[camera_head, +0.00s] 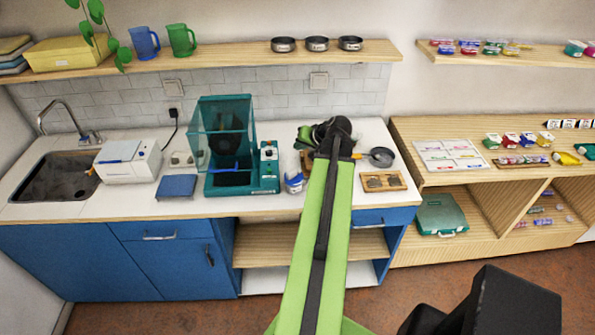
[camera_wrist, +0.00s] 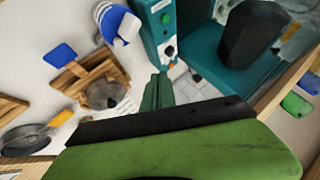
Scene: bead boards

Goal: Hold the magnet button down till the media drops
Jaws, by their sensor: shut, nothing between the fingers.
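A teal machine (camera_head: 258,130) with a clear cover and a dark round vessel (camera_head: 228,145) stands on the counter. Its teal control panel (camera_head: 269,180) is on its right side. In the wrist view the panel (camera_wrist: 150,35) shows a green button (camera_wrist: 165,18), a dark knob (camera_wrist: 169,51) and a small orange-red spot below. I cannot tell which one is the magnet button. My gripper (camera_head: 303,134) is above the counter, right of the panel. In the wrist view its green fingers (camera_wrist: 156,92) are shut and empty, just below the panel. I see no contact; media is not distinguishable.
A blue-and-white container (camera_head: 294,182) stands close right of the panel. A pan (camera_head: 381,157) and a wooden tray (camera_head: 383,181) lie further right. A white box (camera_head: 128,160) and a blue pad (camera_head: 177,186) are left of the machine.

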